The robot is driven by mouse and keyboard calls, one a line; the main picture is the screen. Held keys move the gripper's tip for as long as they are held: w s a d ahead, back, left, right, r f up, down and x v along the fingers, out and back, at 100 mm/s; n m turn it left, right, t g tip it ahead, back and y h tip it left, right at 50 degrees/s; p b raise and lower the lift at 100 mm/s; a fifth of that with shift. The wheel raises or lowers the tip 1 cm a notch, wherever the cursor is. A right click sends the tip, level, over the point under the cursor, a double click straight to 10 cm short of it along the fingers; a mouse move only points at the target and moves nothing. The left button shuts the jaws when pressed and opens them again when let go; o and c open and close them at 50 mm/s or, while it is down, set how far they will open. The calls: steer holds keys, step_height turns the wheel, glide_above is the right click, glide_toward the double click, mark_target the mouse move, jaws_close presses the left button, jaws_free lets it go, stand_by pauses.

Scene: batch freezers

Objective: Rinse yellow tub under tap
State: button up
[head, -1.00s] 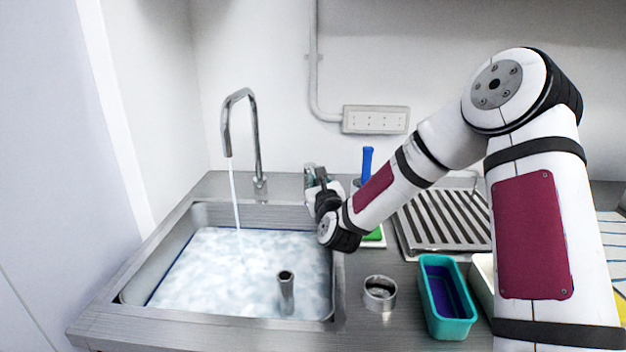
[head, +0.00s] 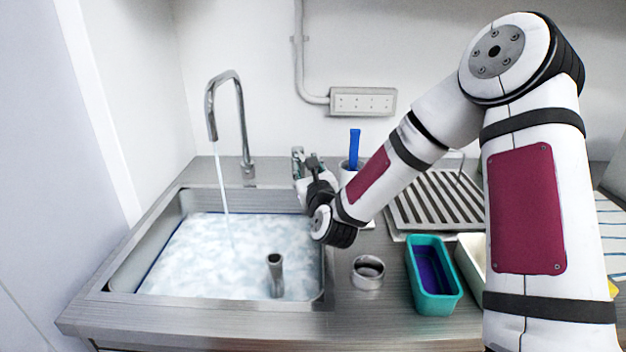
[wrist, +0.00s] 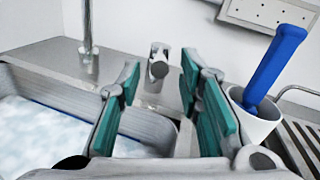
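The tap (head: 240,125) stands behind the sink (head: 190,205), and a thin stream of water runs from its spout into the sink. A short metal fitting, perhaps the tap's lever, shows in the wrist view (wrist: 158,65), beyond and between my gripper's fingers. My gripper (wrist: 163,100) is open and empty, with green pads facing each other. In the head view my gripper (head: 308,168) is at the sink's back right corner, partly hidden by my wrist. No yellow tub can be clearly made out. A small yellow patch (head: 612,288) shows at the right edge behind my arm.
A standing pipe (head: 276,275) rises from the foamy water. Right of the sink are a metal ring-like cup (head: 368,272), a teal tub (head: 433,290), a pale tub (head: 470,262) and a drying rack (head: 435,205). A white cup (wrist: 250,120) holds a blue-handled tool (wrist: 275,65).

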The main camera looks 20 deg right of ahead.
steer(key=s, duration=0.8)
steer(key=shift+a, duration=0.25)
steer(key=shift+a, duration=0.1)
